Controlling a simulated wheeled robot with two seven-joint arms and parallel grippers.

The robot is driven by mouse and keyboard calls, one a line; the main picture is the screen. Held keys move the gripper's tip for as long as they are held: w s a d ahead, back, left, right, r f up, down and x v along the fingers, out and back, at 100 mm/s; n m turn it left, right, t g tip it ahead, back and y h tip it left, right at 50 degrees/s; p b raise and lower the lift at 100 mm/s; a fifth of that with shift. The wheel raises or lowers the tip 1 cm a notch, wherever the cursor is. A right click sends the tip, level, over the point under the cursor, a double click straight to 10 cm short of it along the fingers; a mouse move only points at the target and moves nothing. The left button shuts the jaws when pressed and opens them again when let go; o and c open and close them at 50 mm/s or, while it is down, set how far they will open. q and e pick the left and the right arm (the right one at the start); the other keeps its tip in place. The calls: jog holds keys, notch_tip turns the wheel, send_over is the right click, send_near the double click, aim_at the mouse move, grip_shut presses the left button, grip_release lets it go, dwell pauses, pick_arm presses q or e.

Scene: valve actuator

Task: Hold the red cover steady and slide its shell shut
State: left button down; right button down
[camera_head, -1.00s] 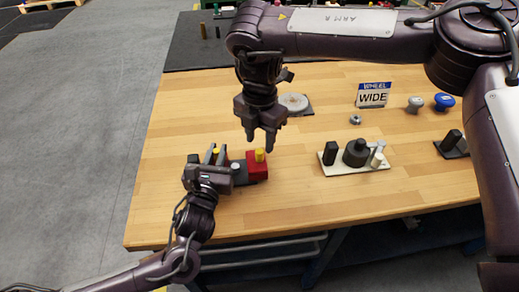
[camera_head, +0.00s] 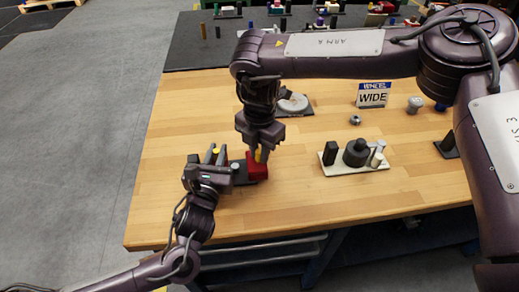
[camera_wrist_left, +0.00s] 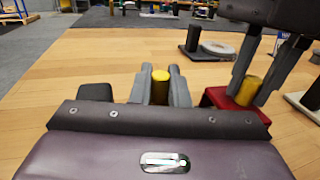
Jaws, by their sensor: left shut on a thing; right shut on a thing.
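The red cover part (camera_head: 257,168) is a small red block with a yellow post, at the right end of a dark base (camera_head: 240,176) on the wooden table. It also shows in the left wrist view (camera_wrist_left: 222,100). My left gripper (camera_head: 215,153) is shut on another yellow post (camera_wrist_left: 160,86) at the left of the assembly, with one finger on each side. My right gripper (camera_head: 259,153) has come down from above and is shut on the red block's yellow post (camera_wrist_left: 245,88). The dark middle of the assembly is partly hidden by my left gripper.
A pale plate (camera_head: 338,167) with dark and pale posts stands to the right. A round pale disc (camera_head: 293,103) lies behind the right gripper. A sign reading WHEEL WIDE (camera_head: 373,95) and a grey knob (camera_head: 414,105) are further back. The front table area is clear.

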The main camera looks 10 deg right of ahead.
pick_arm(q)
jog(key=shift+s+f, duration=0.1)
jog(key=shift+f, duration=0.25)
pick_arm(e)
jog(key=shift+a, duration=2.6)
jog(key=c, duration=1.3)
grip_release()
jog(key=shift+d, duration=0.15)
